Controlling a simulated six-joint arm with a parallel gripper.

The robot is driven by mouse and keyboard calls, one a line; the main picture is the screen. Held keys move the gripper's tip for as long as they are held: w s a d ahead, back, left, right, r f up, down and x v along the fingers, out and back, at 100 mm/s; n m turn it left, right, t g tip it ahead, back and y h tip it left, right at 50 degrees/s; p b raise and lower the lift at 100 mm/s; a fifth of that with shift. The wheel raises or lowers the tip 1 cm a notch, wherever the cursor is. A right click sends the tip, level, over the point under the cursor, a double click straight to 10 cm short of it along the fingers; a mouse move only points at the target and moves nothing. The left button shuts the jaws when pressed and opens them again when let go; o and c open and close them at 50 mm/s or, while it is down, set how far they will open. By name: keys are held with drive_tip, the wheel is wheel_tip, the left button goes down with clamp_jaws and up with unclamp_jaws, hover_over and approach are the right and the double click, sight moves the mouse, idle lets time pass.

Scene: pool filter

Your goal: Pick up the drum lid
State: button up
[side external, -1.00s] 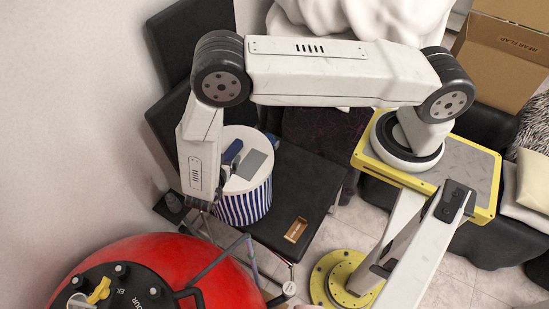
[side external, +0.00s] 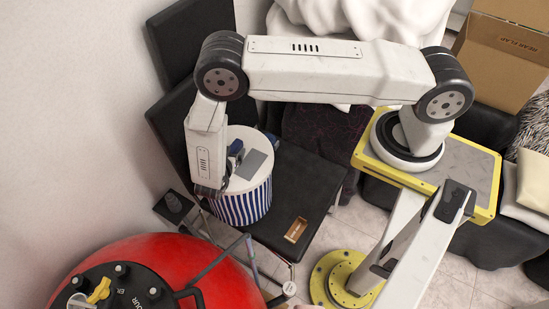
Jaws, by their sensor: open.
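The drum lid (side external: 244,179) is the white round top of a blue-and-white striped drum (side external: 247,205) on the black chair seat. A flat grey square patch (side external: 258,164) shows on its top. My gripper (side external: 236,158) is at the left part of the lid, just right of my lower arm link. It is open, with dark and blue parts showing, and nothing is seen between its fingers. I cannot tell whether it touches the lid. My arm hides the lid's left edge.
A large red round tank (side external: 150,262) with a black valve top and yellow knob stands at front left. A small brown box (side external: 296,230) lies on the black chair seat (side external: 300,180). Thin grey pipes stand between tank and chair. A plain wall is at left.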

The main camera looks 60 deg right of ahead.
clamp_jaws()
idle(0.4)
drive_tip(key=shift+r, duration=1.05)
drive_tip(key=s+d+r, duration=0.1)
drive_tip(key=s+r, duration=1)
drive_tip(key=s, duration=0.3)
drive_tip(key=shift+d, duration=0.2)
